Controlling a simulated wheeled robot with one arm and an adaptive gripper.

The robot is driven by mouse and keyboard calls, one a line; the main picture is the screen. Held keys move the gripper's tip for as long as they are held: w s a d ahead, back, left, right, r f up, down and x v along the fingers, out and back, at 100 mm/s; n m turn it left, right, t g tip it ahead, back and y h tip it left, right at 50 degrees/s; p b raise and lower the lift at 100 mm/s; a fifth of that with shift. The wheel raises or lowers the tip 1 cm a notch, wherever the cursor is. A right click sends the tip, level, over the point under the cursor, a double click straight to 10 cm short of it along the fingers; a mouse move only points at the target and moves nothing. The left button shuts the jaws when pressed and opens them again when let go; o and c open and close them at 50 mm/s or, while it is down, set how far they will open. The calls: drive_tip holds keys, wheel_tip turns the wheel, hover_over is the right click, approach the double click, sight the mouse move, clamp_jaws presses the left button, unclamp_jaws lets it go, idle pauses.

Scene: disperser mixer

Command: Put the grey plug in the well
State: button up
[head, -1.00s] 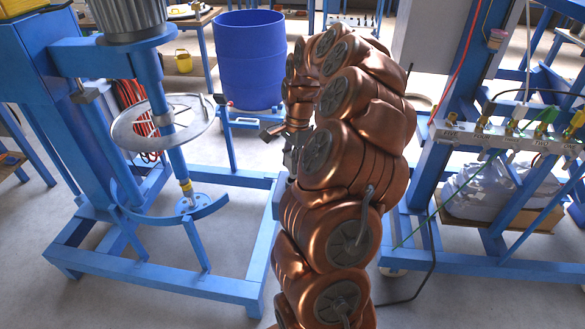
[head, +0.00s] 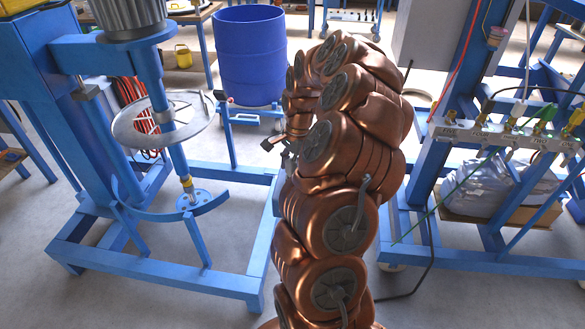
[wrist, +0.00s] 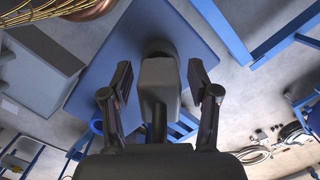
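In the wrist view my gripper (wrist: 159,82) has its two dark fingers spread apart. A grey blocky object (wrist: 160,78) with a dark rounded end stands between them, with a visible gap on each side. It may be the grey plug, but I cannot tell for sure. A blue flat surface (wrist: 188,38) lies beyond it. In the head view only dark parts of my gripper (head: 275,143) show at the left of my copper arm; the arm hides the rest. I cannot make out the well in either view.
The blue mixer frame with a metal disc (head: 125,128) stands at the left. A blue drum (head: 250,60) stands behind. A blue rack with a row of valves (head: 505,132) stands at the right. Grey floor (head: 235,205) shows between the frames.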

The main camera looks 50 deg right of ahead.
drive_tip(key=shift+r, duration=0.25)
drive_tip(key=shift+d+r, duration=0.15)
drive_tip(key=shift+r, duration=0.15)
drive_tip(key=r+b, duration=0.1)
drive_tip(key=r, duration=0.2)
drive_tip(key=r+b, duration=0.1)
drive_tip(key=r, duration=0.2)
drive_tip(key=d+r+b, duration=0.1)
drive_tip(key=r, duration=0.3)
drive_tip(key=shift+s+d+r+b, duration=0.1)
drive_tip(key=shift+r+b, duration=0.2)
drive_tip(key=shift+r, duration=0.25)
